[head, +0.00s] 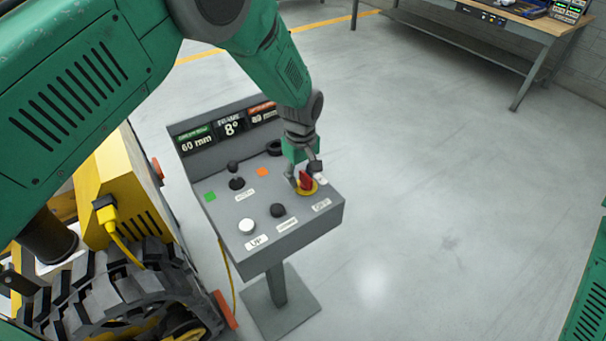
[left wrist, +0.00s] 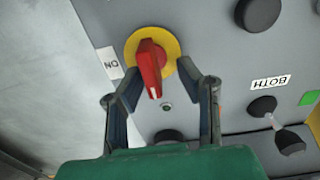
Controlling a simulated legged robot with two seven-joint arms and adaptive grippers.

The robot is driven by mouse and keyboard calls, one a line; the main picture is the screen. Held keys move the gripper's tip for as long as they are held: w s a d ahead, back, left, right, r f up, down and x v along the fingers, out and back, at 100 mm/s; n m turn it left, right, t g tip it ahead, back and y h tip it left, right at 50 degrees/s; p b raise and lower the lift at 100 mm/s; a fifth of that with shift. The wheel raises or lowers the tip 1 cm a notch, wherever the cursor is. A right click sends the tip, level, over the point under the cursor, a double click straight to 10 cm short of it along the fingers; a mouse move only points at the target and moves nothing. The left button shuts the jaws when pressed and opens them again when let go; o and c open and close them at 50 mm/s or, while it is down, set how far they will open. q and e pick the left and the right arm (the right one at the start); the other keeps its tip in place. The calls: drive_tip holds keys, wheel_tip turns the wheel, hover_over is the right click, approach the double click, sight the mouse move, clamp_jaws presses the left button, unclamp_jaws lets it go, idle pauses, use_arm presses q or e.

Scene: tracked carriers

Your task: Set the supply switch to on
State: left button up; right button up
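The supply switch (head: 306,182) is a red turning handle on a yellow disc, on the right part of the grey sloped console. It also shows in the left wrist view (left wrist: 151,68), where the white-marked end of its handle points down. A white ON label (left wrist: 110,63) sits left of the disc there. My left gripper (head: 304,181) is at the switch. In the left wrist view its two fingers (left wrist: 160,69) stand apart on either side of the red handle, with a gap visible on the right side. My right gripper is not in view.
The console (head: 290,243) carries black knobs, a white button (head: 247,227) and displays along its back, on a single post. A yellow tracked carrier (head: 120,190) stands close on the left. A workbench (head: 480,30) is at the back right. The floor right of the console is clear.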

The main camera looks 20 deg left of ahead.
use_arm(q)
drive_tip(key=shift+c, duration=1.3)
drive_tip(key=shift+d, duration=0.15)
clamp_jaws()
drive_tip(key=shift+d, duration=0.6)
drive_tip(key=shift+s+d+r, duration=0.1)
drive_tip(key=shift+d+r, duration=0.05)
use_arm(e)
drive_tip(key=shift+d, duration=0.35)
use_arm(q)
drive_tip(key=shift+a, duration=0.25)
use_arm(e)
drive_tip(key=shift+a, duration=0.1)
